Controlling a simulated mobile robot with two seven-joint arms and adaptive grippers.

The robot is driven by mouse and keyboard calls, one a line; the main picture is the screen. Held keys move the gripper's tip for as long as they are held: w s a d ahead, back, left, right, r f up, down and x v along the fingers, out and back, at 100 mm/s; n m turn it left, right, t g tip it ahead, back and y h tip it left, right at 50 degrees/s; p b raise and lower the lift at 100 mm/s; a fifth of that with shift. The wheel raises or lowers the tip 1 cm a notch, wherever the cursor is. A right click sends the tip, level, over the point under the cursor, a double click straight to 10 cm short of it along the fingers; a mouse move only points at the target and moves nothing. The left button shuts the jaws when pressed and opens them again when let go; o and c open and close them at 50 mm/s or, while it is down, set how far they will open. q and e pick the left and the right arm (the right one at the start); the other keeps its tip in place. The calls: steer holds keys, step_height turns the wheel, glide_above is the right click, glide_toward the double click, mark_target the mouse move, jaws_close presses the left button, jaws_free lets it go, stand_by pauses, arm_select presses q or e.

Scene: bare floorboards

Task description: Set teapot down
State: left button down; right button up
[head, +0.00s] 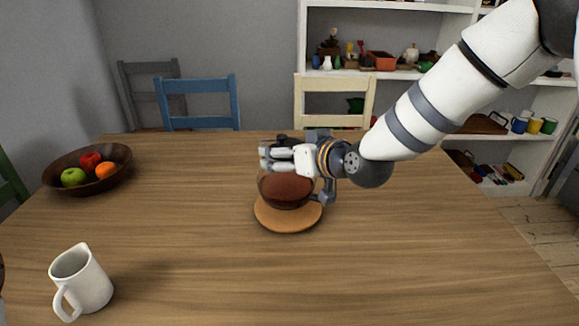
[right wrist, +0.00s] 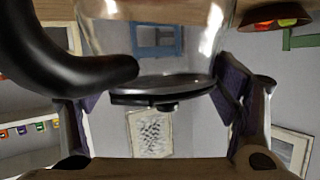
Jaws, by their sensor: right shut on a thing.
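The teapot (head: 286,190) is clear glass with dark brown tea low inside. It looks upright over the round wooden trivet (head: 288,220) on the table. I cannot tell whether its base touches the trivet. My right gripper (head: 273,158) is shut on the teapot at its upper part and hides much of its top. In the right wrist view, the teapot's glass body (right wrist: 150,35) and black lid (right wrist: 160,92) lie between the fingers, with a curved black part (right wrist: 70,75) at left. My left gripper is not in view.
A white jug (head: 82,282) stands at the front left of the wooden table (head: 400,260). A brown fruit bowl (head: 62,182) is at the back left. Chairs, including a blue one (head: 198,85), stand behind. The table right of the trivet is clear.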

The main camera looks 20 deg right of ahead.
steer(key=shift+w+d+f, duration=0.2)
steer(key=shift+w, duration=0.05)
step_height(320, 180, down, 3)
steer(key=shift+w+d+f+b, duration=0.1)
steer(key=shift+b, duration=0.25)
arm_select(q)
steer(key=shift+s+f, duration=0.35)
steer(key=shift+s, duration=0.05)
arm_select(e)
steer(key=o, duration=1.9)
steer(key=shift+f, duration=0.1)
